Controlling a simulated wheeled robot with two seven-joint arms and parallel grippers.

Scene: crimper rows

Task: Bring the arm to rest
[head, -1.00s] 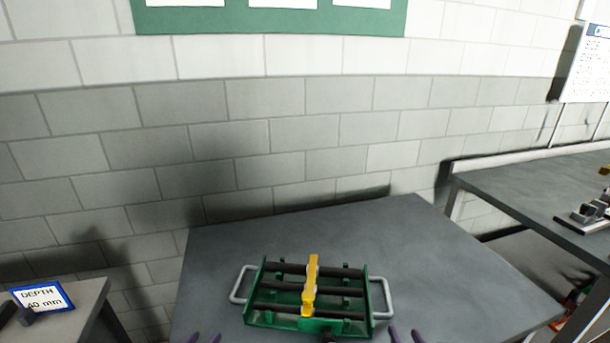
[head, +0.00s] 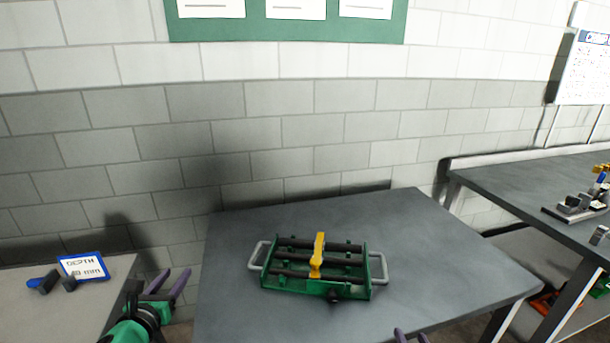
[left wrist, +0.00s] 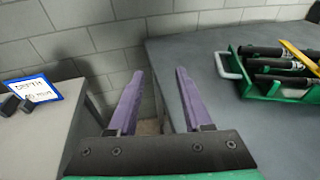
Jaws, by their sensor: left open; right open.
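My left gripper (head: 168,283) is open and empty at the left of the head view, over the gap between the left table and the middle table. In the left wrist view its two purple fingers (left wrist: 155,98) stand apart with nothing between them. My right gripper (head: 410,336) shows only as purple fingertips at the bottom edge of the head view, near the front of the middle table. It is open; the rest of it is out of frame.
A green tray (head: 335,291) with dark rods, side handles and a yellow bar (head: 317,256) sits on the grey middle table (head: 430,240). A blue-framed depth sign (head: 83,267) and a blue-and-dark item (head: 45,282) are on the left table (head: 105,292). A right bench (head: 510,180) holds tools.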

